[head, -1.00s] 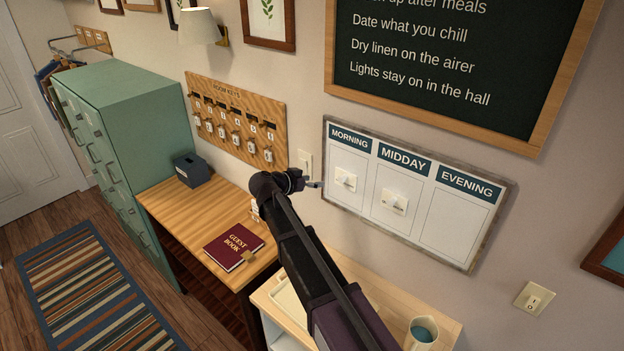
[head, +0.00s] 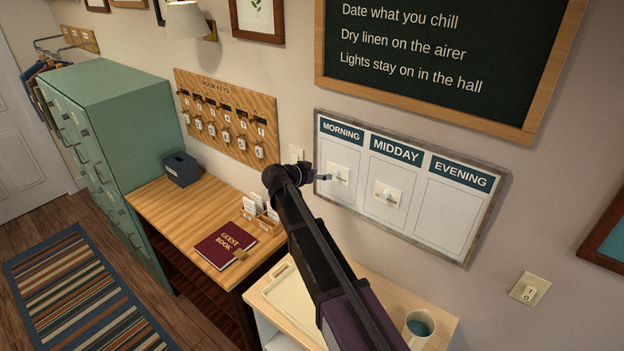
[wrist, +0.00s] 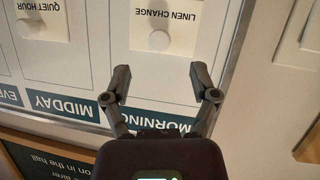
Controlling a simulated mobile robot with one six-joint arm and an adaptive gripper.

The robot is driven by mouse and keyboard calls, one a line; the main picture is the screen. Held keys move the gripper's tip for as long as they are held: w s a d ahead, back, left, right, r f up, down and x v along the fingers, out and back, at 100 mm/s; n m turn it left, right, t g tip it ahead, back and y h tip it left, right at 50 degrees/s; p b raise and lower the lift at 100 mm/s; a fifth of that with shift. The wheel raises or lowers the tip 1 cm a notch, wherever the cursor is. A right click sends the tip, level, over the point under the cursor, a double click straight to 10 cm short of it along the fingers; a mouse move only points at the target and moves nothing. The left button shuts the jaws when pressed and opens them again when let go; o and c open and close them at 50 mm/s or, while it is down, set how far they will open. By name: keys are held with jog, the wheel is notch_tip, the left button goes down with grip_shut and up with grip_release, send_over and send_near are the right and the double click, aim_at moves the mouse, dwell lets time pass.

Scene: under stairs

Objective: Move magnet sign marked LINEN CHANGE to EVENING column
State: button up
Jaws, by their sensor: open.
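The LINEN CHANGE magnet sign (wrist: 172,22), a pale square with a round knob, is in the MORNING column; it also shows in the head view (head: 338,174). My gripper (wrist: 160,70) is open and empty, with its fingertips short of the sign and apart from it in the wrist view. In the head view my gripper (head: 323,177) is at the board's left edge, just left of the sign. The EVENING column (head: 447,215) is at the board's right and is bare.
The QUIET HOUR sign (wrist: 42,18) is in the MIDDAY column and shows in the head view (head: 387,194). A chalkboard (head: 440,60) hangs above the board. A light switch (head: 529,289) is at right. A cup (head: 419,326) stands on the shelf below.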

aim_at(332, 173)
jog(key=shift+b+x, duration=1.05)
jog(key=shift+x, duration=2.25)
jog(key=shift+d, duration=0.1)
jog(key=shift+s, duration=0.1)
grip_shut()
